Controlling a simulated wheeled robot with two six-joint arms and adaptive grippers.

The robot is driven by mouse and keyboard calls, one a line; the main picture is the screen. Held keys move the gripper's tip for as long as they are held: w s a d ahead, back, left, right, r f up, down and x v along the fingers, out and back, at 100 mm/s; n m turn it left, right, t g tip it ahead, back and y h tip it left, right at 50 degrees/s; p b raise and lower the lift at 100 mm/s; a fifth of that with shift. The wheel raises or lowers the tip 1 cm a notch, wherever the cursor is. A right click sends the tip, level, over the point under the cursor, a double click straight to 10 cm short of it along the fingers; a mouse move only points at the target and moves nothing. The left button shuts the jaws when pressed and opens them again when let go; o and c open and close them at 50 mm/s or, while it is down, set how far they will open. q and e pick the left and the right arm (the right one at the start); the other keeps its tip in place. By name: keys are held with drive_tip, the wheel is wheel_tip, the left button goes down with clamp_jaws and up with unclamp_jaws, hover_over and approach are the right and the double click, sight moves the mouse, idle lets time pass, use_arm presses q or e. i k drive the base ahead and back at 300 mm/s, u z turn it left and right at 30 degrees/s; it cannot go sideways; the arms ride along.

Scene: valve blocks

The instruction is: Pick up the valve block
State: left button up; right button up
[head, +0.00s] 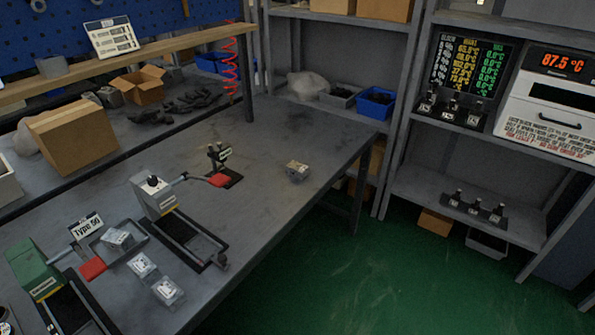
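A small metallic block (297,171), which looks like a valve block, sits alone on the grey workbench (262,205) near its right edge. Another grey block (117,238) sits in a shallow tray by the "Type 90"-like sign. Two pale blocks or packs (141,264) and (168,291) lie on the bench in front of that tray. I cannot tell which of them the task means. Neither of my grippers is visible in the head view.
A grey-white device (153,195) with a black base and a green device (36,268) stand on the bench. A small black stand (219,159) is near the lone block. Cardboard boxes (75,138) sit behind. Shelves (470,205) stand at right; green floor is open.

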sight(299, 170)
drive_tip(key=k, duration=1)
drive_tip(key=z, duration=1.3)
drive_tip(key=i, duration=2.05)
drive_tip(key=z, duration=0.25)
drive_tip(key=i, duration=1.25)
drive_tip(key=u, duration=1.05)
drive_tip(key=i, duration=0.75)
drive_tip(key=u, duration=0.95)
